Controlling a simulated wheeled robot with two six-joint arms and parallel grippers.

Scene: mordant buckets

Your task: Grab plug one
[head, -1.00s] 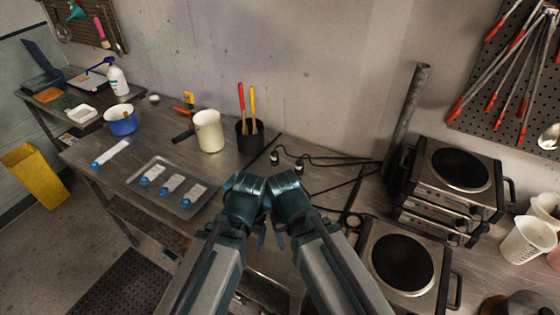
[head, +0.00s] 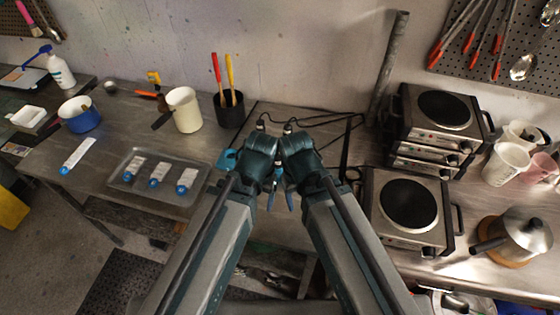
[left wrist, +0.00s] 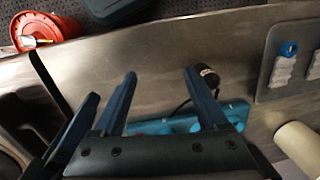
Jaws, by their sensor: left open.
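Two dark plugs on black cables lie on the steel bench just beyond my wrists; one plug (head: 261,121) is left of the other plug (head: 287,129). I cannot tell which is plug one. My left gripper (head: 271,200) points down, partly hidden by its own wrist. In the left wrist view my left gripper (left wrist: 160,76) is open, with nothing between its fingers. A dark plug with a pale end (left wrist: 207,75) lies by the tip of its right finger, outside the gap. My right gripper (head: 290,201) hangs close beside the left; its jaw gap is not clear.
A teal object (head: 227,160) lies beside my left wrist. A metal tray (head: 142,156) with labelled packets is at left. A white jug (head: 184,111) and black cup (head: 229,111) stand behind. A hot plate (head: 407,205) is at right. A red bucket (left wrist: 45,28) shows below the bench edge.

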